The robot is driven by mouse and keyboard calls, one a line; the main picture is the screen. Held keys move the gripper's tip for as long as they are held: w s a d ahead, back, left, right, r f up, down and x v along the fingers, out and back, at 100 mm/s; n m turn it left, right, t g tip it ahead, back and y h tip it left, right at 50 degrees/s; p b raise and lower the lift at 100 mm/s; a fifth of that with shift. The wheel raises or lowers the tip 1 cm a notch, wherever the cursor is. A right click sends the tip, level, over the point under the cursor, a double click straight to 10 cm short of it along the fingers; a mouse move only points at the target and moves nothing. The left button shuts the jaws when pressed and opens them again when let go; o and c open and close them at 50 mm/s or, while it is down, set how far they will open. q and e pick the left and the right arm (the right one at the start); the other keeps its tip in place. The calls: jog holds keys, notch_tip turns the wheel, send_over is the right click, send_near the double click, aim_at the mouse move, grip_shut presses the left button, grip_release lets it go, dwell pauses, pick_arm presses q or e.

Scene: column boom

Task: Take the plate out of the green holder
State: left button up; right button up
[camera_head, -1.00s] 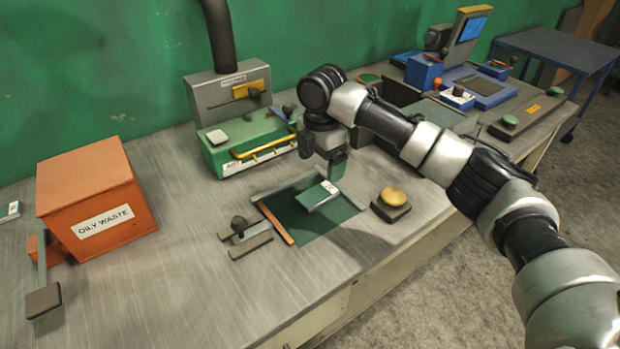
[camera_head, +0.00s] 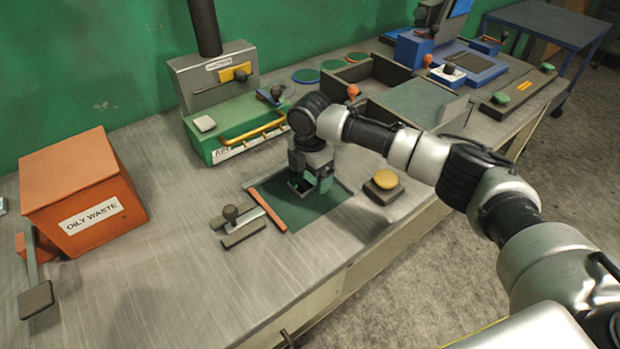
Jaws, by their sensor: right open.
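A dark green mat (camera_head: 297,213) lies on the bench, edged by grey rails and an orange bar (camera_head: 267,209). My right gripper (camera_head: 312,187) points down, low over the far part of this mat, its jaws open. The small green plate seen there earlier is hidden or cannot be told apart from the fingers, so I cannot tell whether it sits between them. A green box (camera_head: 205,148) with a yellow handle stands behind, left of the gripper. I cannot tell which green thing is the holder. My left gripper is out of view.
An orange bin (camera_head: 75,185) labelled oily waste stands at the left. A dark-knobbed clamp (camera_head: 237,226) lies left of the mat, and a yellow button (camera_head: 385,180) right of it. Open grey trays (camera_head: 385,75) stand behind my arm. The bench front is clear.

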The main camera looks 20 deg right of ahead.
jog(key=shift+w+f, duration=0.1)
jog(key=shift+f, duration=0.3)
jog(key=shift+c, duration=0.4)
jog(key=c, duration=1.2)
jog(key=shift+r, duration=0.1)
jog(key=shift+c, duration=0.7)
